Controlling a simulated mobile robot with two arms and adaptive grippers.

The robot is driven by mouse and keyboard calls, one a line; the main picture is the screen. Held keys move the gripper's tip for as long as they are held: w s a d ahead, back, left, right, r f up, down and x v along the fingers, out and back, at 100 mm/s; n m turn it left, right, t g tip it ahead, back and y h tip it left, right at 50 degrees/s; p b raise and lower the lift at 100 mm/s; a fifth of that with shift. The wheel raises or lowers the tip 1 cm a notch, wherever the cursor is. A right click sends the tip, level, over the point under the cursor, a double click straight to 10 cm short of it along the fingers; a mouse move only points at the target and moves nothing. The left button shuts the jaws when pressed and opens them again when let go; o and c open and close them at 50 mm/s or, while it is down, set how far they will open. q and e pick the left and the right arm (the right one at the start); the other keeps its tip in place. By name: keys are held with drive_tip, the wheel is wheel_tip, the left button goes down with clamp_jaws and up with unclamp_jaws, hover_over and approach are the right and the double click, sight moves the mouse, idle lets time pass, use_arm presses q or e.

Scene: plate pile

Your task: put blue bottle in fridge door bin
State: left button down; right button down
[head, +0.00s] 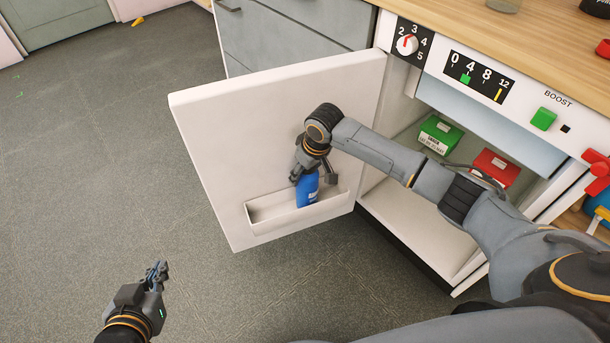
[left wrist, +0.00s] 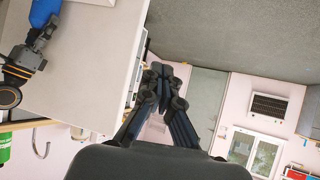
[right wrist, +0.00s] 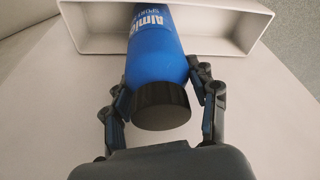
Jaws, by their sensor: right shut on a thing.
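The blue bottle (head: 307,190) has a black cap and white lettering. It stands at the fridge door bin (head: 268,228), a white open tray on the inside of the open fridge door (head: 205,130). In the right wrist view the bottle (right wrist: 155,55) has its lower end inside the bin (right wrist: 100,40). My right gripper (head: 313,178) is shut on the bottle near its cap, with a finger on each side. My left gripper (head: 157,272) is empty, away from the door at the lower left; its fingers are close together in the left wrist view (left wrist: 162,75).
The fridge interior holds a green box (head: 440,133) and a red box (head: 495,167). A control panel with a dial (head: 407,45) and a wooden counter (head: 470,25) are above.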

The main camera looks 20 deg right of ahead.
drive_tip(key=shift+f, duration=0.4)
use_arm(q)
drive_tip(key=shift+w+d+r+t, duration=0.25)
drive_tip(key=shift+w+r+t, duration=0.35)
drive_tip(key=shift+r, duration=0.1)
drive_tip(key=shift+s, duration=0.1)
drive_tip(key=shift+f, duration=0.15)
use_arm(e)
drive_tip(key=shift+c, duration=2)
unclamp_jaws()
drive_tip(key=shift+f, duration=0.1)
